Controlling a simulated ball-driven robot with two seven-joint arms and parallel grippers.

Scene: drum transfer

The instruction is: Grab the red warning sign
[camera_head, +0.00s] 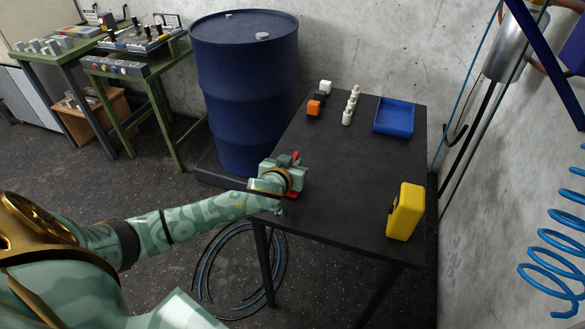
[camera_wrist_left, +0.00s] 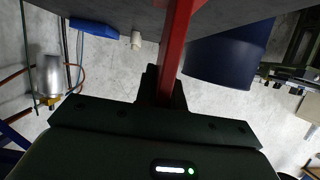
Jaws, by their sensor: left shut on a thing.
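My left gripper (camera_head: 297,172) is at the left edge of the dark table in the head view, with the arm coming in from the left. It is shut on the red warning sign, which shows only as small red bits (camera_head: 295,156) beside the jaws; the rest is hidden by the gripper. In the left wrist view the sign shows as a red bar (camera_wrist_left: 176,45) running up from between the jaws (camera_wrist_left: 162,92). Its face and any marking cannot be seen. My right gripper is not in view.
The dark table (camera_head: 340,190) carries a yellow case (camera_head: 405,212), a blue tray (camera_head: 394,118), white pieces (camera_head: 350,105) and an orange block (camera_head: 314,108). A blue drum (camera_head: 245,90) stands behind the gripper. Coiled hoses (camera_head: 225,265) lie on the floor left of the table. The table's middle is clear.

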